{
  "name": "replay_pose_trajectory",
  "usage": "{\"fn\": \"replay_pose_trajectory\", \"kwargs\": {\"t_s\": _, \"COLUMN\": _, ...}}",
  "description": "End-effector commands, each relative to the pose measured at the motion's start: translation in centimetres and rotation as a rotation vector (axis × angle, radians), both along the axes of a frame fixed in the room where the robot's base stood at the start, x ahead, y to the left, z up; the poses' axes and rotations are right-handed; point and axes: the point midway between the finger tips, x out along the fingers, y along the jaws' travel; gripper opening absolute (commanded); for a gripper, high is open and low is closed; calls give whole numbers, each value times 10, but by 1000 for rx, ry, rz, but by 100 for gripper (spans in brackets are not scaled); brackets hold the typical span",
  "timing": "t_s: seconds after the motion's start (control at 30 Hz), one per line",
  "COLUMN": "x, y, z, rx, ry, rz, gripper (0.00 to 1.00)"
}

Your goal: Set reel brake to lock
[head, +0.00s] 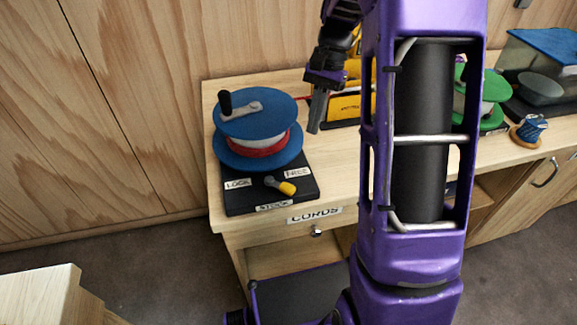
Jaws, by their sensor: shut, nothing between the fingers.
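A blue cord reel (258,126) with red and white cord and a black crank knob stands on a black base (240,201) on the wooden bench. The base has a LOCK label (238,184) at its left and a FREE label (298,172) at its right. The brake lever (282,186) sits at the front of the base, and its yellow end points right and slightly toward the front edge, on the FREE side. My gripper (315,128) is shut and empty, pointing down to the right of the reel, apart from it and from the lever.
A yellow box (348,105) stands behind my gripper. My purple arm hides the middle of the bench. A green reel (487,98), a small blue spool (530,129) and a blue-lidded clear bin (545,62) stand at the right. Bare bench lies right of the black base.

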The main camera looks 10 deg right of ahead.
Motion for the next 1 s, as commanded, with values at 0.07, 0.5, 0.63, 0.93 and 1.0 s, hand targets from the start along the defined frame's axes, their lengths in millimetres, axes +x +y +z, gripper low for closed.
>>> {"fn": "replay_pose_trajectory", "kwargs": {"t_s": 0.07, "x": -1, "y": 0, "z": 0, "rx": 2, "ry": 4, "rz": -3, "gripper": 0}}
{"fn": "replay_pose_trajectory", "kwargs": {"t_s": 0.5, "x": -5, "y": 4, "z": -16, "rx": 1, "ry": 3, "rz": 1, "gripper": 0}}
{"fn": "replay_pose_trajectory", "kwargs": {"t_s": 0.63, "x": -12, "y": 11, "z": -39, "rx": 1, "ry": 5, "rz": 2, "gripper": 0}}
{"fn": "replay_pose_trajectory", "kwargs": {"t_s": 0.93, "x": -28, "y": 28, "z": -98, "rx": 2, "ry": 4, "rz": 2, "gripper": 0}}
{"fn": "replay_pose_trajectory", "kwargs": {"t_s": 1.0, "x": -37, "y": 37, "z": -93, "rx": 1, "ry": -1, "rz": 3, "gripper": 0}}
